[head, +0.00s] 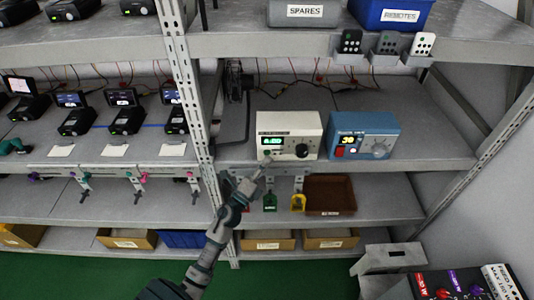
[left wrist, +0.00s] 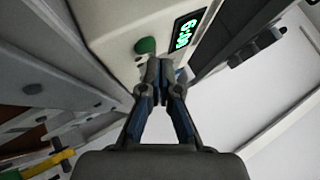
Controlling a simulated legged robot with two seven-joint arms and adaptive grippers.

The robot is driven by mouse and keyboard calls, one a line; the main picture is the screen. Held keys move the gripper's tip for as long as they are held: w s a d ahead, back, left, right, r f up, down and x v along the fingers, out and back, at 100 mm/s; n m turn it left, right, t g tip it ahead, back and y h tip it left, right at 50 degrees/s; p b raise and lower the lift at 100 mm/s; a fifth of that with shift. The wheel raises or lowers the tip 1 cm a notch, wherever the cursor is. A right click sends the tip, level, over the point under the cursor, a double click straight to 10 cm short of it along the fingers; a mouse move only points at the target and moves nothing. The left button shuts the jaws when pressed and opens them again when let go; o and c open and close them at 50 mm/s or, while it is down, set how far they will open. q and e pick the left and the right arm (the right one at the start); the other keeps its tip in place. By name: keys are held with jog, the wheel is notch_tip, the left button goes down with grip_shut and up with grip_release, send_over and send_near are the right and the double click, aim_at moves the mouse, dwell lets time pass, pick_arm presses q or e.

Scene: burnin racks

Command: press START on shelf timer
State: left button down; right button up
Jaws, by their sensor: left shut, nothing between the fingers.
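A cream timer (head: 289,136) with a green lit display and a black knob stands on the middle shelf. A green button (left wrist: 146,46) on its front shows in the left wrist view, beside the green digits (left wrist: 185,34); no START lettering is readable. My left gripper (head: 264,168) is shut and empty, just below the timer's lower left front in the head view. In the left wrist view its fingertips (left wrist: 160,66) are close to the green button; I cannot tell whether they touch it. My right gripper is not in view.
A blue timer (head: 363,136) with a yellow display and red button stands right of the cream one. A rack upright (head: 190,90) is at left. A dark box with knobs (head: 465,283) is at lower right.

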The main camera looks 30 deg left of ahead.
pick_arm(q)
jog(key=shift+w, duration=0.1)
jog(key=shift+w+a+r, duration=0.1)
jog(key=shift+w+a, duration=0.1)
jog(key=shift+w, duration=0.05)
jog(key=shift+w+a, duration=0.2)
jog(key=shift+w, duration=0.15)
dwell(0.7)
jog(key=shift+s, duration=0.15)
jog(key=shift+s+d, duration=0.45)
jog(key=shift+s, duration=0.15)
jog(key=shift+s+d+p, duration=0.1)
jog(key=shift+s+d, duration=0.35)
jog(key=shift+s, duration=0.25)
jog(key=shift+s+d+p, duration=0.15)
jog(key=shift+s+d, duration=0.25)
jog(key=shift+s, duration=0.35)
jog(key=shift+s+d+p, duration=0.1)
jog(key=shift+s+d, duration=0.35)
jog(key=shift+s, duration=0.25)
